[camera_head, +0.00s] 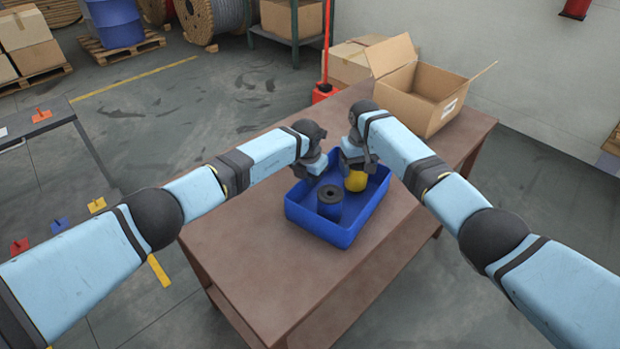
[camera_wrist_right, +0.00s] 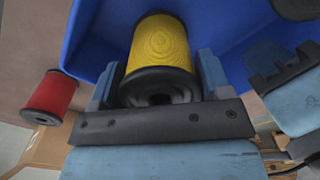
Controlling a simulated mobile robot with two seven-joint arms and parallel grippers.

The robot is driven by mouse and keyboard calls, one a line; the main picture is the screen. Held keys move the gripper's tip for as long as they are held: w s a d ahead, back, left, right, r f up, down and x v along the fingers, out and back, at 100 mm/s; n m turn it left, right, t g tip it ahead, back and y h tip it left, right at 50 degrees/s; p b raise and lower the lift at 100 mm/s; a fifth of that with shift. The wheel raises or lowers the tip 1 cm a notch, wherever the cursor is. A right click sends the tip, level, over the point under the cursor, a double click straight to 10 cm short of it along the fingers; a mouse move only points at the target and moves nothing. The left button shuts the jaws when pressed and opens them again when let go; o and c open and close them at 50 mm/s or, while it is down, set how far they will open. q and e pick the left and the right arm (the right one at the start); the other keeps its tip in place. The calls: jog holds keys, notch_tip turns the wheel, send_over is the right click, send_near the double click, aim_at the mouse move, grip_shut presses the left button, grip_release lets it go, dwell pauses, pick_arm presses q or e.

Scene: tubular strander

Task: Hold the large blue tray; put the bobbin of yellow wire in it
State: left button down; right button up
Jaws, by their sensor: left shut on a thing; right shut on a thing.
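The large blue tray (camera_head: 352,234) sits on the brown table. My left gripper (camera_head: 308,170) is shut at the tray's far left rim; its fingertips are largely hidden. My right gripper (camera_head: 357,168) is shut on the bobbin of yellow wire (camera_head: 355,182), over the right part of the tray inside its outline. I cannot tell whether the bobbin touches the tray floor. The right wrist view shows the yellow bobbin (camera_wrist_right: 158,45) between the two fingers, its dark flange towards the camera.
A bobbin of red wire (camera_wrist_right: 52,95) is outside the tray in the right wrist view. An open cardboard box (camera_head: 425,95) stands at the table's far end. The table's near part (camera_head: 250,250) is clear. A grey side table (camera_head: 35,125) stands at left.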

jog(key=shift+f, duration=1)
jog(key=o, duration=1.2)
notch_tip(320, 180, up, 12)
pick_arm(q)
jog(key=c, duration=1.2)
grip_release()
jog(key=shift+r, duration=0.15)
jog(key=r, duration=0.7)
jog(key=s+r, duration=0.1)
jog(key=r, duration=0.3)
jog(key=shift+s+a, duration=0.1)
jog(key=shift+a, duration=0.25)
jog(key=shift+r, duration=0.35)
jog(key=shift+s, duration=0.1)
